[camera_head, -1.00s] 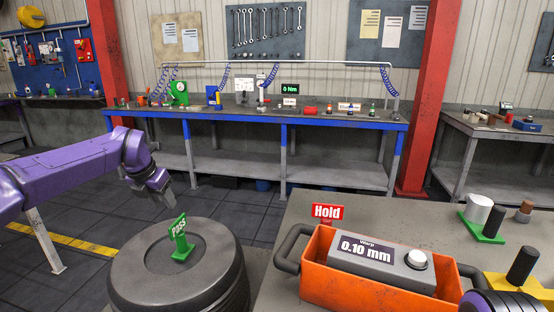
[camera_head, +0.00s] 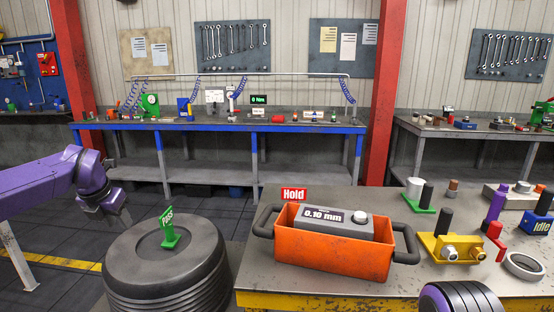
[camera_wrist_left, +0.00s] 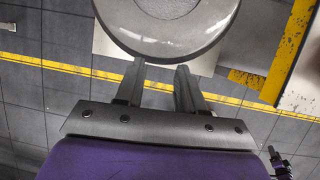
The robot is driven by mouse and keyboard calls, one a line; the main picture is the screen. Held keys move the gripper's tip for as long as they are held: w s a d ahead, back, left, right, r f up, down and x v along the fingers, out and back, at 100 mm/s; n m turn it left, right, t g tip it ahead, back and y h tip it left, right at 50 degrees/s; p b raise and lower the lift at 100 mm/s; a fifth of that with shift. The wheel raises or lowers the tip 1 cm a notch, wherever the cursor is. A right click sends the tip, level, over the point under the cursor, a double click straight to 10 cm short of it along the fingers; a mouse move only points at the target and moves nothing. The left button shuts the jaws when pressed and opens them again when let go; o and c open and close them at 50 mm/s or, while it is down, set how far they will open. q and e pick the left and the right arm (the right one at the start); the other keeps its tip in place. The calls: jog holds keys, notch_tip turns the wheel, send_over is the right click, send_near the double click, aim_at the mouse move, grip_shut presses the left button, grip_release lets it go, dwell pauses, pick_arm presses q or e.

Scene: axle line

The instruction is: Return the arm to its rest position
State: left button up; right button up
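My left arm comes in from the left in the head view, purple with a dark gripper (camera_head: 121,218) pointing down. The grey disc rim (camera_wrist_left: 170,46) lies just beyond the fingertips in that view. My right gripper is not in view.
A green Pass sign (camera_head: 169,230) stands on the stack. A grey table (camera_head: 350,284) on the right bears an orange crate (camera_head: 335,254), a red Hold sign (camera_head: 293,194) and a yellow fixture (camera_head: 428,243). A blue-edged workbench (camera_head: 215,125) runs along the back. Floor between is clear.

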pick_arm(q)
jog(key=s+d+f+m+t+y, duration=0.1)
jog(key=s+d+f+m+y, duration=0.15)
jog(key=f+m, duration=0.45)
jog(key=s+d+f+m+y, duration=0.1)
jog(key=s+f+m+y, duration=0.2)
jog(key=f, duration=0.7)
jog(key=s+d+f+m+t+y, duration=0.1)
jog(key=s+d+f+m+y, duration=0.1)
jog(key=s+f+m, duration=0.5)
jog(key=s+d+f+m+g+h, duration=0.1)
jog(key=s+d+f+m, duration=0.1)
jog(key=s+f, duration=0.4)
jog(key=s+d+f+m+g+h, duration=0.1)
jog(key=s+f+m, duration=0.4)
jog(key=s, duration=0.7)
jog(key=s+d+f+m+g+h, duration=0.1)
jog(key=s+d+f+m+h, duration=0.1)
jog(key=s+f, duration=0.4)
jog(key=s+m+h, duration=0.1)
jog(key=s+m, duration=0.1)
jog(key=s, duration=0.1)
jog(key=shift+s+d+f, duration=0.3)
jog(key=shift+s, duration=0.05)
